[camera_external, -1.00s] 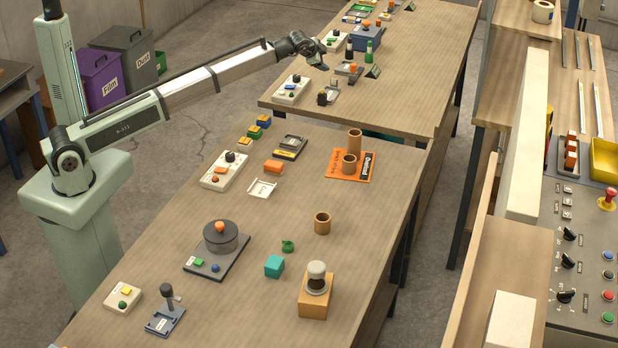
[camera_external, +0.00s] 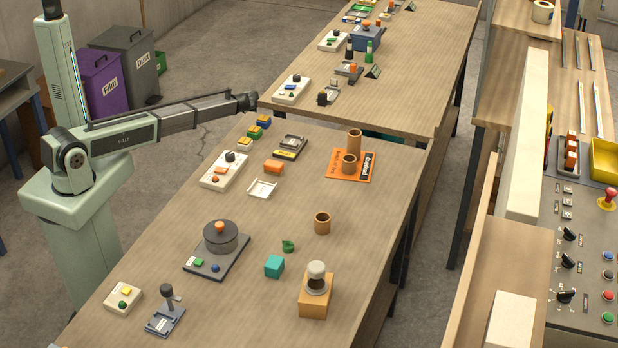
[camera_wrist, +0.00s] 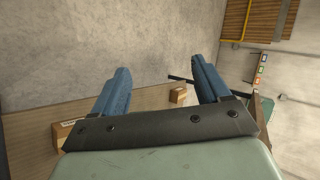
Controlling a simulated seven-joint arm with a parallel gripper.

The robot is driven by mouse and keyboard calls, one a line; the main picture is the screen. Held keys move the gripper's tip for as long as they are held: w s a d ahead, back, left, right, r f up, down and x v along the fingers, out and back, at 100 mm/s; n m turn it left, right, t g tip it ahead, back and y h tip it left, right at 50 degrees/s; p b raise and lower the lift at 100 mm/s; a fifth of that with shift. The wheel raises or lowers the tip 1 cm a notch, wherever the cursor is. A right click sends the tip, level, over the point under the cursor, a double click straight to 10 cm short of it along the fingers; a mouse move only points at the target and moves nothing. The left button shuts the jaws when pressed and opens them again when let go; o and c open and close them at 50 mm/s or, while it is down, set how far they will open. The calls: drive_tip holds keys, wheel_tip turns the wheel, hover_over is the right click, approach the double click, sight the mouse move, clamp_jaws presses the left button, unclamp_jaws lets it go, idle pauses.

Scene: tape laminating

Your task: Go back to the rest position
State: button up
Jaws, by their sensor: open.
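My gripper shows in the wrist view (camera_wrist: 160,88) as two blue fingers spread apart with nothing between them. Beyond them that view shows a bare wall and cardboard boxes. The fingers cannot be made out there. No object is held.
The far table (camera_external: 420,70) holds more small devices. Purple and grey bins (camera_external: 103,82) stand behind my arm.

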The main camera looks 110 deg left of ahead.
drive_tip(key=s+d+f+n+g+h, duration=0.25)
drive_tip(key=d+f, duration=0.55)
drive_tip(key=d, duration=0.4)
drive_tip(key=s+d+f+n+g+h, duration=0.1)
drive_tip(key=d+f+n, duration=0.2)
drive_tip(key=d+f, duration=0.7)
drive_tip(key=s+d+f+n+g+h, duration=0.1)
drive_tip(key=d+f+n+g, duration=0.15)
drive_tip(key=d+f, duration=0.75)
drive_tip(key=w+d+m+t+h, duration=0.1)
drive_tip(key=w+d+m+t, duration=0.3)
drive_tip(key=d, duration=1.2)
drive_tip(key=w+d+m+h, duration=0.1)
drive_tip(key=w+d+m, duration=0.35)
drive_tip(key=d, duration=1.15)
drive_tip(key=s+d+r+m+h, duration=0.1)
drive_tip(key=s+d+m, duration=0.1)
drive_tip(key=d, duration=1)
drive_tip(key=s+d+r+m+h, duration=0.1)
drive_tip(key=s+d+m, duration=0.2)
drive_tip(key=d, duration=1)
drive_tip(key=shift+t+h, duration=0.3)
drive_tip(key=shift+h, duration=0.05)
